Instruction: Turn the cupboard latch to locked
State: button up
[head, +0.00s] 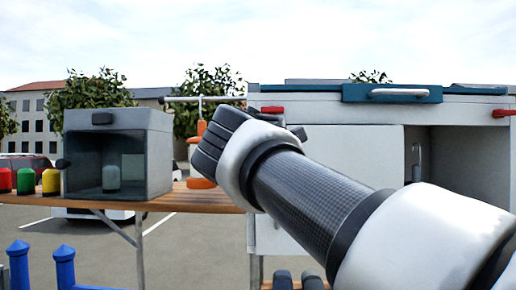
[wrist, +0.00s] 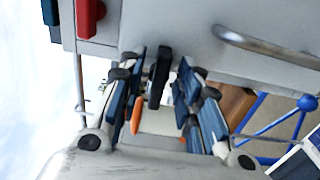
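The pale grey cupboard (head: 350,150) stands at the right in the head view, with its front panel shut beside an open recess. In the wrist view its face (wrist: 205,30) fills the top. A dark, narrow latch handle (wrist: 159,78) sticks out from that face between my fingers. My gripper (wrist: 160,88) is open, one blue-padded finger on each side of the latch, with narrow gaps visible; I cannot tell if either finger touches it. In the head view my arm and wrist hide the fingertips and the latch.
Red handles (head: 272,109) sit at the cupboard's upper edge. A metal bar handle (wrist: 265,47) crosses its face. At left, a wooden table (head: 190,198) bears a grey box (head: 152,150) with a glass front and an orange item (head: 201,183). Blue posts (head: 65,265) stand front left.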

jog(key=shift+s, duration=0.1)
jog(key=s, duration=1.1)
jog(key=shift+s+a, duration=0.2)
jog(key=shift+s, duration=0.2)
jog(key=s+d+f+m+g+h+b, duration=0.15)
jog(key=d+f, duration=0.25)
jog(key=f, duration=0.4)
jog(key=s+d+f+m+g, duration=0.1)
jog(key=d+f+m+g, duration=0.2)
jog(key=d+f, duration=0.35)
jog(key=s+d+f+m+g+h+b, duration=0.1)
jog(key=s+d+f+m+g, duration=0.15)
jog(key=f, duration=0.65)
jog(key=s+d+f+m+g+y, duration=0.1)
jog(key=s+f+m+g, duration=0.1)
jog(key=s+f, duration=0.3)
jog(key=s+d+f+m+g+y+b, duration=0.1)
jog(key=s+f+m, duration=0.4)
jog(key=f, duration=0.8)
jog(key=s+d+f+m+g+y+b, duration=0.1)
jog(key=s+f+m+g, duration=0.2)
jog(key=s+f, duration=0.3)
notch_tip(320, 180, down, 3)
jog(key=shift+s+d+f, duration=0.1)
jog(key=shift+s+d, duration=0.2)
jog(key=shift+s, duration=0.1)
